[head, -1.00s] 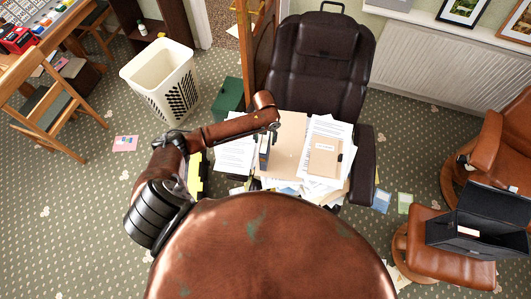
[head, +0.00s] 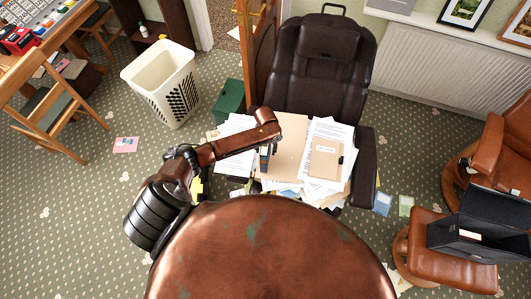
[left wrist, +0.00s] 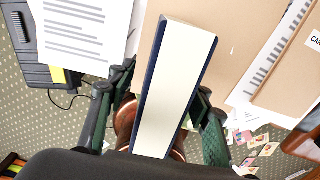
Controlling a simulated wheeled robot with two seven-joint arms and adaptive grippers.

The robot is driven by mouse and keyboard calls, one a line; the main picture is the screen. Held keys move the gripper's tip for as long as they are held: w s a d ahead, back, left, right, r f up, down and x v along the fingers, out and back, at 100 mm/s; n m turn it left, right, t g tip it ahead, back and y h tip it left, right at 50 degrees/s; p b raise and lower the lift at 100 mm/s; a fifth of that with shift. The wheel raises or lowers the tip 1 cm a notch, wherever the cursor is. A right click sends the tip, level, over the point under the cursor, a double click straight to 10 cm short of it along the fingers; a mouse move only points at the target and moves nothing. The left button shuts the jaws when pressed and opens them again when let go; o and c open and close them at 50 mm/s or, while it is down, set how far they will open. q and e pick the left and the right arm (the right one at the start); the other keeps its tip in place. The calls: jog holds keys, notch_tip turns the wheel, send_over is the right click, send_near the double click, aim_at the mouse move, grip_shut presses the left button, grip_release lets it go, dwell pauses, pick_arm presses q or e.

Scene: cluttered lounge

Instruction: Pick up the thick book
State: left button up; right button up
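The thick book (head: 264,160) has dark blue covers and cream page edges. It stands on edge among papers on the brown chair's seat. In the left wrist view the book (left wrist: 175,88) runs between the two fingers of my left gripper (left wrist: 163,98). The fingers are apart, one on each side of the book, and the left finger shows a small gap to the cover. The right finger is very close to the cover; contact there is unclear. In the head view my left gripper (head: 272,142) is above the book, mostly hidden by its own arm. My right gripper is out of view.
Loose papers (head: 237,138), a tan folder (head: 291,140) and a card folder (head: 325,160) cover the brown leather chair's (head: 318,70) seat. A white basket (head: 160,80) and a green box (head: 229,99) stand to the left. Brown leather seating (head: 447,255) is at right.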

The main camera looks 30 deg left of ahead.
pick_arm(q)
grip_shut()
dwell(0.4)
